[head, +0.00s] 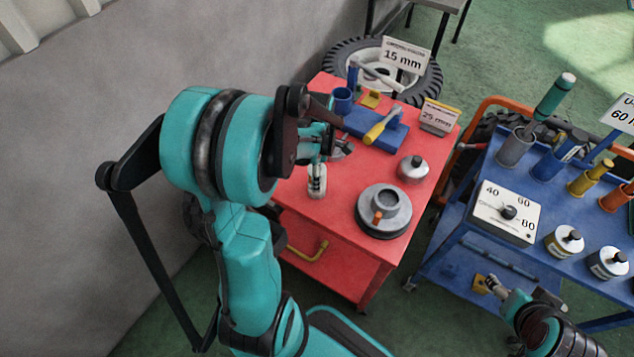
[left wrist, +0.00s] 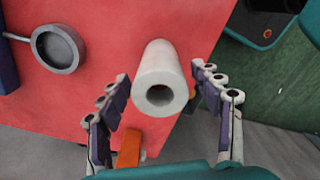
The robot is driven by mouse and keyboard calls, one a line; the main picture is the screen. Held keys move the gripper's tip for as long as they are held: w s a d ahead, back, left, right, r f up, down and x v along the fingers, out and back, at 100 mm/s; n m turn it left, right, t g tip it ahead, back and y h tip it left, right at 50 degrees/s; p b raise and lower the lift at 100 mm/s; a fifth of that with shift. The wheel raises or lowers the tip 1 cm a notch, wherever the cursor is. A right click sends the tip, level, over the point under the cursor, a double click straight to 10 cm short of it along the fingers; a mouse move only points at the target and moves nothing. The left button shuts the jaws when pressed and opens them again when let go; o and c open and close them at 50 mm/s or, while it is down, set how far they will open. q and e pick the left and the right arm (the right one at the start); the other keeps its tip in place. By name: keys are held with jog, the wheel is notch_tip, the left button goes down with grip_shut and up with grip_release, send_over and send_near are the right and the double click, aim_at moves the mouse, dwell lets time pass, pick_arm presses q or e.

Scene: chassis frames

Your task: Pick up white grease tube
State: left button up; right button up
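The white grease tube (left wrist: 160,70) is a pale cylinder with a hollow round end facing the camera in the left wrist view. It lies between the two fingers of my left gripper (left wrist: 160,86), which are spread apart, with a gap showing on each side. In the head view my left gripper (head: 322,158) hangs over the left side of the red cart (head: 340,230). A small whitish shape under it there may be the tube or a finger; I cannot tell. My right gripper (head: 494,287) is low by the blue cart; its fingers are too small to read.
The red cart also holds a grey round part (head: 384,210), a silver pot (head: 413,168), a blue block (head: 375,125) with a yellow-handled tool (head: 382,125), and a blue cup (head: 342,100). The blue cart (head: 560,215) stands right. A wall (head: 80,130) is left.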

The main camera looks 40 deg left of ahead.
pick_arm(q)
jog(key=c, duration=1.1)
jog(key=shift+o, duration=0.2)
jog(key=shift+r, duration=0.1)
